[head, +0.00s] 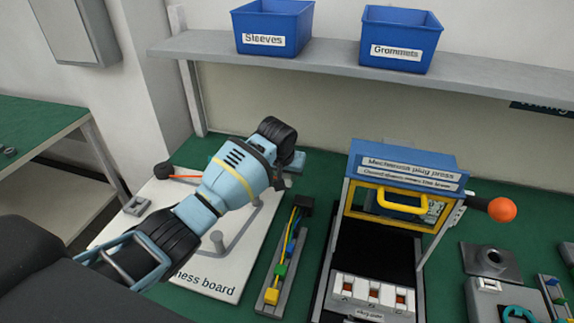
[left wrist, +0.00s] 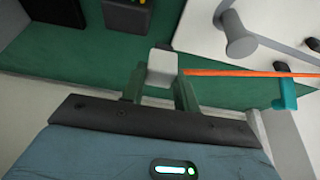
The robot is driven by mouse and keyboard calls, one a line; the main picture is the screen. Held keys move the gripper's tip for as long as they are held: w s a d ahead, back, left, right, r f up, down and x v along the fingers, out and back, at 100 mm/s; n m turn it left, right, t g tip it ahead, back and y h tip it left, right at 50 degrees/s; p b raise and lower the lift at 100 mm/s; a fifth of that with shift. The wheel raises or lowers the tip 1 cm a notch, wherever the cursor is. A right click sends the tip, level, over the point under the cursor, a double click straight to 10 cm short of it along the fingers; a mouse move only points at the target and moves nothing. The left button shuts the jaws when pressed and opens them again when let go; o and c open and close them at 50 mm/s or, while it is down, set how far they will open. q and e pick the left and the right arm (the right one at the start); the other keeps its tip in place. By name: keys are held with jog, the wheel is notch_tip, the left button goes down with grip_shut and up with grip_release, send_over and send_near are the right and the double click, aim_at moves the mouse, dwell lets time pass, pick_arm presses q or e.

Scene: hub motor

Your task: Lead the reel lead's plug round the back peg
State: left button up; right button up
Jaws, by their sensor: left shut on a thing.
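The reel lead's plug, a pale grey block (left wrist: 162,66), is held between the two fingers of my left gripper (left wrist: 160,88). The orange lead (left wrist: 245,73) runs from beside the plug to the right edge in the left wrist view. A grey flanged peg (left wrist: 240,42) stands on the white board close to the lead; I cannot tell whether they touch. In the head view, the lead (head: 186,177) leaves a black reel (head: 163,170) and goes behind my left arm. That arm covers much of the harness board (head: 215,282) and hides the fingertips. My right gripper is out of view.
A grey peg (head: 217,240) stands on the board's front part. A teal piece (left wrist: 286,94) is by the lead. Right of the board are a rail with coloured connectors (head: 272,296) and the plug press (head: 405,160). A shelf (head: 330,66) with blue bins runs above.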

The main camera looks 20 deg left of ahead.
pick_arm(q)
jog(key=shift+f, duration=0.7)
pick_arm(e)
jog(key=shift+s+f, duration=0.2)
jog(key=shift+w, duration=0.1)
